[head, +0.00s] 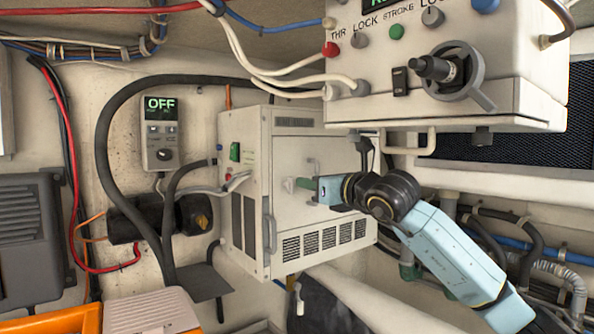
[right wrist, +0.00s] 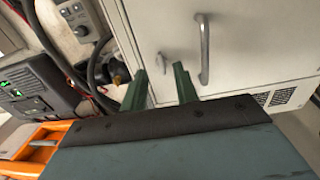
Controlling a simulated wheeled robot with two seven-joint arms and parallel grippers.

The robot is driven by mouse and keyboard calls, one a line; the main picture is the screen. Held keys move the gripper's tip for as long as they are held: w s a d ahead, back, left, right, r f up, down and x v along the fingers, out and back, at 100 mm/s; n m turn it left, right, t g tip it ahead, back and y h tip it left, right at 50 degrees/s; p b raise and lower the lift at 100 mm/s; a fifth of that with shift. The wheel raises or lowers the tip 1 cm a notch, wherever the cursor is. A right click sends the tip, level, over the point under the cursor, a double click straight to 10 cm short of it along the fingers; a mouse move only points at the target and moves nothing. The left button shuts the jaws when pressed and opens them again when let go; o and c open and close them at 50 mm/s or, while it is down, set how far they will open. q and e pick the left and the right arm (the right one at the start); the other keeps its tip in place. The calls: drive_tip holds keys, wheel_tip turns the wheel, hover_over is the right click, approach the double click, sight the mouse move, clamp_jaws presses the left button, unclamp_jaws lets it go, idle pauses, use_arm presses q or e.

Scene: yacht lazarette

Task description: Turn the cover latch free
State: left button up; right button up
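The cover latch (right wrist: 162,62) is a small grey lever on the white cabinet cover (right wrist: 150,22). In the right wrist view it shows in the gap between my fingertips. My right gripper (right wrist: 160,72) has two green fingers set apart, open, with nothing clamped between them. I cannot tell whether a finger touches the latch. In the head view my right gripper (head: 303,184) reaches in from the right to the front of the white cabinet (head: 280,222) and partly hides the latch area. My left gripper is not in view.
A grey bar handle (right wrist: 204,50) stands on the cover beside the latch. A control box with a knob (head: 437,68) hangs above my right arm. A display reading OFF (head: 160,125), hoses and a black cylinder (head: 160,219) are on the left. An orange case (head: 60,318) is at lower left.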

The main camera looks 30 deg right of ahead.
sight(293, 179)
drive_tip(key=w+p, duration=0.2)
drive_tip(key=w, duration=0.4)
drive_tip(key=shift+a, duration=0.25)
clamp_jaws()
